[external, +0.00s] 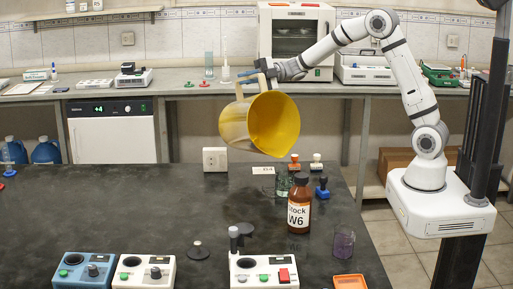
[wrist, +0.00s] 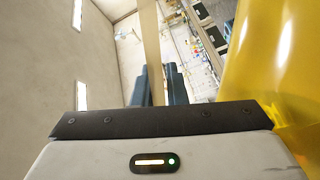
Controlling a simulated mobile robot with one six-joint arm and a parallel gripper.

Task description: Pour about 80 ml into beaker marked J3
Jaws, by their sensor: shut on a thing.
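My gripper (external: 252,79) is shut on the handle side of a large yellow jug (external: 273,122) and holds it in the air above the dark bench. The jug is tilted far over, with its wide mouth toward the lower right. No stream of liquid shows. In the wrist view the jug (wrist: 285,55) fills the right side, and the dark fingers (wrist: 155,85) show in the middle. A small beaker with purplish contents (external: 343,243) stands at the right. A greenish glass beaker (external: 282,182) stands below the jug, partly behind a brown bottle. I cannot read J3 on either.
The brown bottle marked Stock W6 (external: 299,205) stands near the beakers. Orange (external: 294,163) and blue (external: 321,189) stoppered items stand close by. Stirrer units (external: 264,270) line the front edge. The bench's left middle (external: 110,210) is clear.

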